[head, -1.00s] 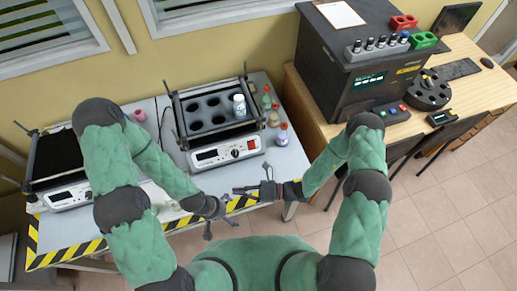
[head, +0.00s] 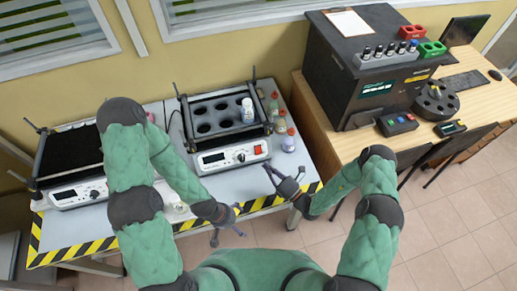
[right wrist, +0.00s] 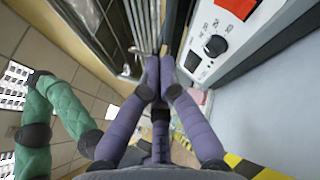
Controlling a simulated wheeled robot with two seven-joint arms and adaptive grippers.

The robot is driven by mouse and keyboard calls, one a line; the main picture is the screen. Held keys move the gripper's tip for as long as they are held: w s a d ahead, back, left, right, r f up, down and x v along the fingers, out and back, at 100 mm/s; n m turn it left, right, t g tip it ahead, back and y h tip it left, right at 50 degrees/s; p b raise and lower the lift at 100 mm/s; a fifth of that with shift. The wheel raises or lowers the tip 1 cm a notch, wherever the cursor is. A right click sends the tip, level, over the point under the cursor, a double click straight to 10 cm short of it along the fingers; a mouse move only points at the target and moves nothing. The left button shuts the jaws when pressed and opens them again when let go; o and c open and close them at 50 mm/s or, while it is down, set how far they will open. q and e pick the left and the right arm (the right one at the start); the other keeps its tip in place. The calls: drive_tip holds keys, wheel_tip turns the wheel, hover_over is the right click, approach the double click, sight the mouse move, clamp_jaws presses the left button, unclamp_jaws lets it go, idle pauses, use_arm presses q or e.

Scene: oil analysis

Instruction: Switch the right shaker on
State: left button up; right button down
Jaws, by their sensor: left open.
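The right shaker (head: 213,161) stands on the grey table, with a dark tray of round holes on top and a white bottle (head: 248,110) in it. Its white front panel has a display, a black knob (head: 240,157) and a red switch (head: 261,150). The right wrist view shows the knob (right wrist: 215,46) and the red switch (right wrist: 236,6) at upper right. My right gripper (head: 272,170) is in front of the panel, just below the switch and apart from it. Its purple fingers (right wrist: 158,70) come together, empty. My left gripper (head: 229,222) is open and empty near the table's front edge.
Several small bottles (head: 282,124) stand right of the right shaker. A second shaker (head: 79,196) is at the left, partly behind my left arm. A black analyser (head: 340,88) stands on the wooden desk (head: 317,105) at right. Striped tape marks the table's front edge.

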sight(262, 154)
drive_tip(key=shift+w+a+f+b, duration=0.45)
drive_tip(key=shift+w+b, duration=0.3)
drive_tip(key=shift+w, duration=0.55)
drive_tip(key=shift+w+a+f+b, duration=0.4)
drive_tip(key=shift+w+f+b, duration=0.25)
drive_tip(key=shift+w, duration=0.6)
drive_tip(key=shift+w+a+f+b, duration=0.45)
drive_tip(key=shift+w+b, duration=0.35)
drive_tip(key=shift+w, duration=0.5)
drive_tip(key=shift+w, duration=0.1)
drive_tip(key=shift+w+a+f, duration=0.1)
drive_tip(key=shift+w, duration=0.15)
